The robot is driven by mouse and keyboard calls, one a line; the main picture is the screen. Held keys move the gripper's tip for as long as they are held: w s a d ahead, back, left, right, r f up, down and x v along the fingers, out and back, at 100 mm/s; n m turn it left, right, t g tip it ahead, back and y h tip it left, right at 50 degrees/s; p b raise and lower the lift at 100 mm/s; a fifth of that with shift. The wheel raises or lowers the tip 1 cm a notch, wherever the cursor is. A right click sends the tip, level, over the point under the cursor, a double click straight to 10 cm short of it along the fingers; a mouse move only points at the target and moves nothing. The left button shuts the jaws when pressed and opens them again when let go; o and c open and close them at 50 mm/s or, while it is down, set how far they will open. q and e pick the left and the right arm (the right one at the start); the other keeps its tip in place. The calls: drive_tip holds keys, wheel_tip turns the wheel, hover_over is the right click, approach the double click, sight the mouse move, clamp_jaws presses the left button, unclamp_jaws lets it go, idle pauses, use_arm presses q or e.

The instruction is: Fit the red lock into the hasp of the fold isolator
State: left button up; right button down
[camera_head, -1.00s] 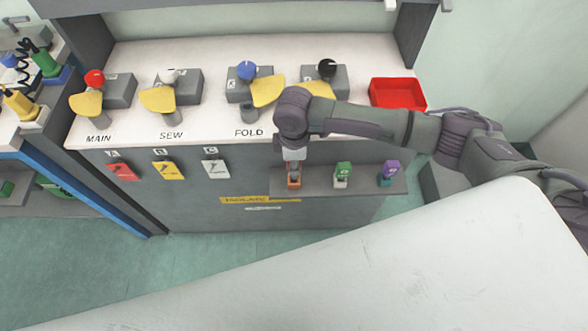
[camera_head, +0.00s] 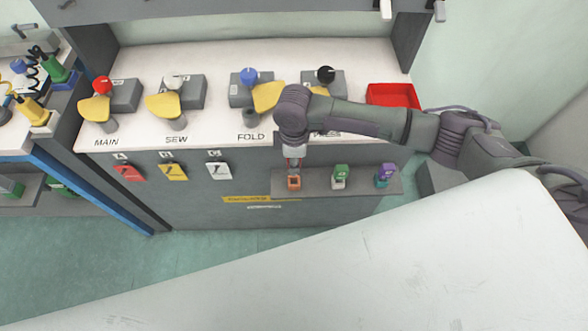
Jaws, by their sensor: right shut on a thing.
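The fold isolator (camera_head: 239,95) is a grey box with a blue knob (camera_head: 249,76) and a yellow handle (camera_head: 267,97), above the FOLD label on the white worktop. A grey post (camera_head: 249,117) stands in front of it; I cannot make out its hasp clearly. My right gripper (camera_head: 293,168) points down at the left end of the grey shelf on the cabinet front. It is shut on the red lock (camera_head: 294,183), which looks orange-red and is partly hidden by the fingers. The lock is at the shelf; I cannot tell whether it touches it. My left gripper is not in view.
The main (camera_head: 125,95), sew (camera_head: 192,92) and press isolators share the worktop, the last partly behind my arm. A red tray (camera_head: 393,95) sits at right. Tags hang at left.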

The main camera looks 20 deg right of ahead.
drive_tip(key=shift+r+p, duration=0.45)
drive_tip(key=shift+r, duration=0.15)
drive_tip(key=shift+f, duration=0.1)
